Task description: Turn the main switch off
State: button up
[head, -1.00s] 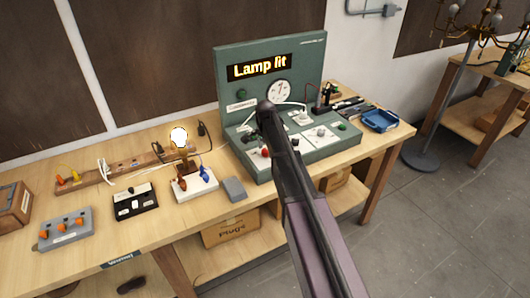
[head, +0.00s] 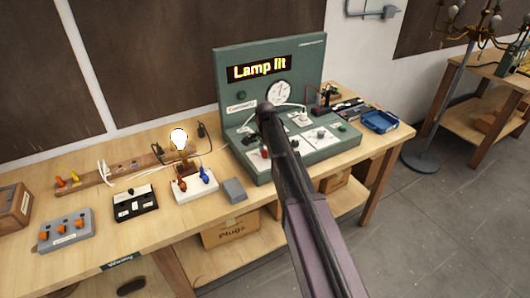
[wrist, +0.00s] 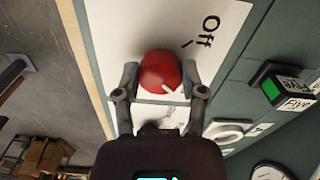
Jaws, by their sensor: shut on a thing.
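The main switch shows as a red round knob (wrist: 160,72) on a white plate in the wrist view, with a pale pointer mark on its lower right. The word "Off" and a short tick are printed on the plate (wrist: 130,25), to the upper right of the knob; the mark does not point at that tick. My gripper (wrist: 162,78) has one finger on each side of the knob and is shut on it. In the head view the red knob (head: 265,152) is partly visible at the front of the green console (head: 233,80), beside my arm. The console display (head: 259,68) reads "Lamp lit".
A grey block (head: 234,190) lies close to the console's front left.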

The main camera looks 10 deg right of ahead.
jog(key=n, duration=0.4)
jog(key=shift+s+n, duration=0.1)
jog(key=shift+n, duration=0.2)
jog(key=n, duration=0.4)
jog(key=shift+d, duration=0.15)
jog(key=n, duration=0.5)
jog(key=shift+s, duration=0.1)
jog(key=shift+d+n, duration=0.1)
jog(key=shift+n, duration=1.8)
jog(key=o, duration=1.1)
jog(key=shift+o, duration=0.2)
jog(key=shift+m, duration=0.4)
